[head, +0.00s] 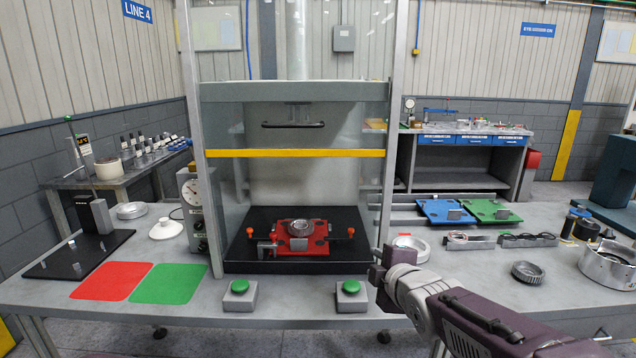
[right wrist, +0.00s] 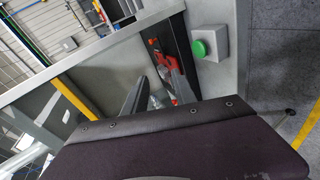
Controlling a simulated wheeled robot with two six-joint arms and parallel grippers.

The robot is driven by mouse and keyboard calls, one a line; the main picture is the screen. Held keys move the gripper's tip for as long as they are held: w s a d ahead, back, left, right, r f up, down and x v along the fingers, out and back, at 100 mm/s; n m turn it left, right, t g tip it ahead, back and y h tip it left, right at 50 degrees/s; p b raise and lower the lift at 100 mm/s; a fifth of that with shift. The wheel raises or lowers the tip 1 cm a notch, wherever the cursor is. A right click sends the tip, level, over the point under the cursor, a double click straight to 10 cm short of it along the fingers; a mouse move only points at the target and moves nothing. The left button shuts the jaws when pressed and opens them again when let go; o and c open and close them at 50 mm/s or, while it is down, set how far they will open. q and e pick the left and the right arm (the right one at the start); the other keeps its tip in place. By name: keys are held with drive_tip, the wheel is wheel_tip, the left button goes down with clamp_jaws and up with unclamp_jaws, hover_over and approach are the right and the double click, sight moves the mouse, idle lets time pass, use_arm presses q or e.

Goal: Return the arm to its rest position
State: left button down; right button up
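My right arm comes in from the lower right of the head view. Its gripper (head: 378,268) is at the right front edge of the press frame, just above and right of the right green button (head: 351,287). My left gripper does not show in either view.
The press has a yellow bar (head: 295,153) across its front. A red pallet (head: 300,245) with a metal ring sits inside on a black plate. Blue (head: 440,212) and green (head: 490,210) pallets lie right. Red (head: 112,281) and green (head: 168,284) mats lie left.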

drive_tip(key=s+d+f+m+g+h, duration=0.1)
drive_tip(key=s+d+f+m+g, duration=0.3)
drive_tip(key=f, duration=0.6)
drive_tip(key=s+d+f+m+g+h, duration=0.1)
drive_tip(key=s+f+m+g, duration=0.25)
drive_tip(key=s+f, duration=0.4)
drive_tip(key=s+f+m+g, duration=0.5)
drive_tip(key=s+f+m, duration=0.45)
drive_tip(key=s, duration=0.35)
wheel_tip(320, 180, up, 13)
drive_tip(key=p, duration=1.3)
drive_tip(key=shift+w+d+m, duration=0.15)
drive_tip(key=shift+w+m, duration=0.15)
drive_tip(key=shift+w, duration=0.05)
